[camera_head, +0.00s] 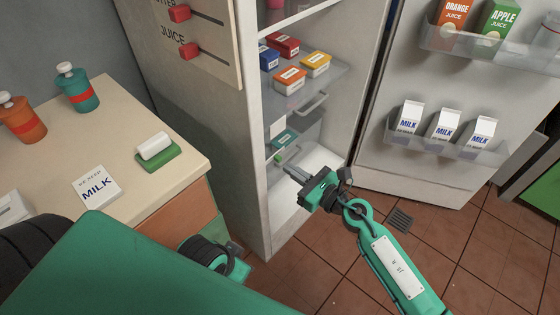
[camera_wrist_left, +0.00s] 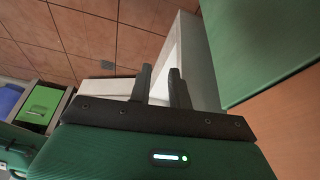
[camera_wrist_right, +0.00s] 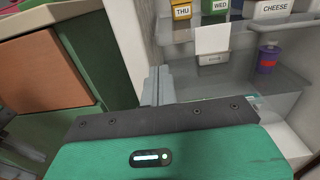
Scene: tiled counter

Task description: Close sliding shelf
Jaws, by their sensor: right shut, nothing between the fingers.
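The fridge (camera_head: 205,130) stands open in the head view. A clear shelf (camera_head: 325,82) inside it bears red, blue, orange and yellow boxes. A pale handle (camera_head: 312,105) shows just below that shelf. I cannot tell surely how far any shelf is slid out. My right gripper (camera_head: 288,171) is shut and empty, low in front of the fridge opening and pointing inward. In the right wrist view its fingers (camera_wrist_right: 157,85) are together beside a glass shelf (camera_wrist_right: 285,80). My left gripper (camera_wrist_left: 160,80) has its fingers apart with nothing held; in the head view it is mostly hidden.
The open fridge door (camera_head: 400,170) holds milk cartons (camera_head: 445,125) and juice cartons on the right. The tiled floor (camera_head: 340,250) is mostly clear.

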